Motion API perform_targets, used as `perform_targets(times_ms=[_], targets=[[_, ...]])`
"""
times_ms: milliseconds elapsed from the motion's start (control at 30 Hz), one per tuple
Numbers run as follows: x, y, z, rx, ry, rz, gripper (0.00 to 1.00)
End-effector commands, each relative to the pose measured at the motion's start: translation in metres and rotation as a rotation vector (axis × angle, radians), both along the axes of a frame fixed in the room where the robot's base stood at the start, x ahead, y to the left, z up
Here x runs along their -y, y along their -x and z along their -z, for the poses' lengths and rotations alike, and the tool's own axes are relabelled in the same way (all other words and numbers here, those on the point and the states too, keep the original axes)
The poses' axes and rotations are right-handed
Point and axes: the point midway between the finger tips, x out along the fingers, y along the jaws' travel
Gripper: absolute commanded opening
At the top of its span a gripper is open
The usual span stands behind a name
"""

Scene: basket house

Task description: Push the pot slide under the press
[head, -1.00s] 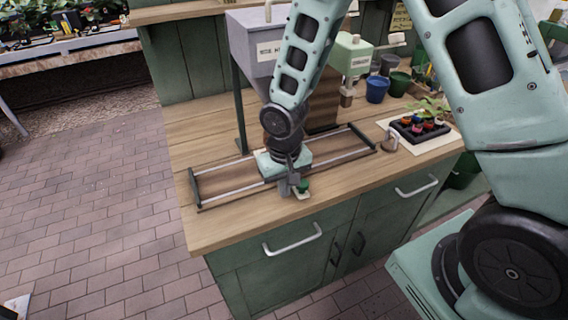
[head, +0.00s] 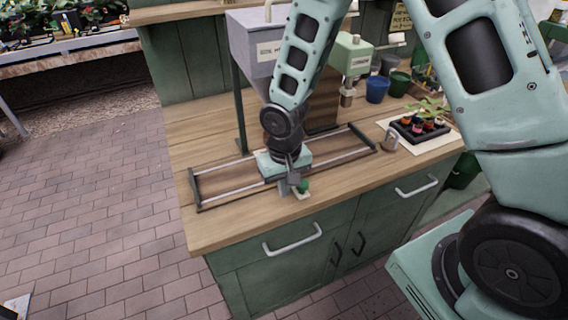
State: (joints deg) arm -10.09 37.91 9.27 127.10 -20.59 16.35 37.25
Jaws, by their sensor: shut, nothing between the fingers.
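The slide's rail frame (head: 218,189) lies along the bench top, with two pale rails between dark end bars. My gripper (head: 294,184) is shut and points down at the front of the rails, near their middle. A light green block (head: 268,163) shows at the gripper, over the rails; I cannot tell whether it is the slide's carriage or part of my gripper. A small green knob (head: 303,186) on a pale base sits right beside my fingertips; contact is unclear. The press (head: 353,58), a light green box with a grey plunger, stands behind the rails' right part. No pot shows clearly on the slide.
A grey hopper (head: 250,42) on dark legs stands behind the rails. Blue (head: 377,89) and green (head: 399,83) pots stand at the back right. A dark seedling tray (head: 419,129) and a small metal object (head: 391,139) are to the right. The bench's front left is clear.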

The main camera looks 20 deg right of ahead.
Motion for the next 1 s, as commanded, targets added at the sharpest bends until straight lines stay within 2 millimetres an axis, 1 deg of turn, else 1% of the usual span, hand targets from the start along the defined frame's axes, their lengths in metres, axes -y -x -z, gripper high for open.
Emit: perform_targets(times_ms=[167, 267, 1000], targets=[[0.001, 0.000, 0.000, 0.000, 0.000, 0.001, 0.00], [0.007, 0.000, -0.001, 0.000, 0.000, 0.003, 0.00], [0.086, 0.000, -0.001, -0.002, 0.001, 0.004, 0.00]])
